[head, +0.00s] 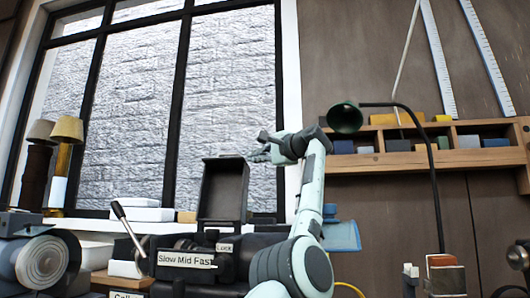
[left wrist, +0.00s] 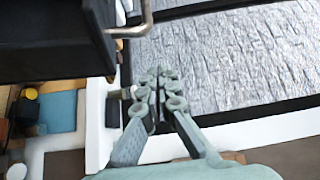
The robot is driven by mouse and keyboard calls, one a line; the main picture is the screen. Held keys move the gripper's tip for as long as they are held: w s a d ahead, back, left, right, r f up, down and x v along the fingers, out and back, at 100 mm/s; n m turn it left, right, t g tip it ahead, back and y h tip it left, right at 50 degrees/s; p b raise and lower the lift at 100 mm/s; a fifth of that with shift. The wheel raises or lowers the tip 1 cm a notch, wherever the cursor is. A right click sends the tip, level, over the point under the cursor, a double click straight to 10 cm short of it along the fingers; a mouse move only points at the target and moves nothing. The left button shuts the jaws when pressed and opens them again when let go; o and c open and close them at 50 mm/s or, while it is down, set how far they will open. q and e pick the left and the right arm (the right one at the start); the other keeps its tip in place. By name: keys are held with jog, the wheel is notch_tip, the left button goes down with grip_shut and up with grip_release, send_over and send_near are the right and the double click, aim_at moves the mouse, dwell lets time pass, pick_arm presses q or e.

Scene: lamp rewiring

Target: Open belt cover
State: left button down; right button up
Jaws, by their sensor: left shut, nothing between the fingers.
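The belt cover (head: 224,190), a dark hollow box, stands upright above the machine (head: 190,262) with its open side facing me. In the left wrist view the dark cover (left wrist: 50,42) fills the top left, with a bent metal handle (left wrist: 133,30) at its edge. My left gripper (head: 258,155) is at the cover's top right corner in the head view; contact is unclear there. In the left wrist view its fingers (left wrist: 160,82) are shut and empty, below the handle and apart from it. My right gripper is not in view.
A lever (head: 128,226) rises left of the machine. Two lamps (head: 65,145) stand by the window. A green lamp (head: 346,117) on a curved stem and a wooden shelf (head: 400,160) are at the right. Open space lies before the window above the cover.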

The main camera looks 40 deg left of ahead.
aim_at(246, 162)
pick_arm(q)
jog(key=shift+s+d, duration=0.2)
jog(key=shift+s, duration=0.8)
jog(key=shift+s+d, duration=0.2)
jog(key=shift+s, duration=0.75)
jog(key=shift+f, duration=0.1)
jog(key=shift+s+b, duration=0.1)
jog(key=shift+b, duration=0.2)
jog(key=shift+s+d+n+y+b, duration=0.6)
jog(key=shift+s+n+y+b, duration=0.25)
jog(key=shift+n+b, duration=0.2)
jog(key=shift+n+y, duration=0.55)
jog(key=shift+n, duration=0.4)
jog(key=s+d, duration=0.1)
jog(key=s+b, duration=0.1)
jog(key=s, duration=0.1)
jog(key=s+d+r+b, duration=0.1)
jog(key=shift+s+d, duration=0.35)
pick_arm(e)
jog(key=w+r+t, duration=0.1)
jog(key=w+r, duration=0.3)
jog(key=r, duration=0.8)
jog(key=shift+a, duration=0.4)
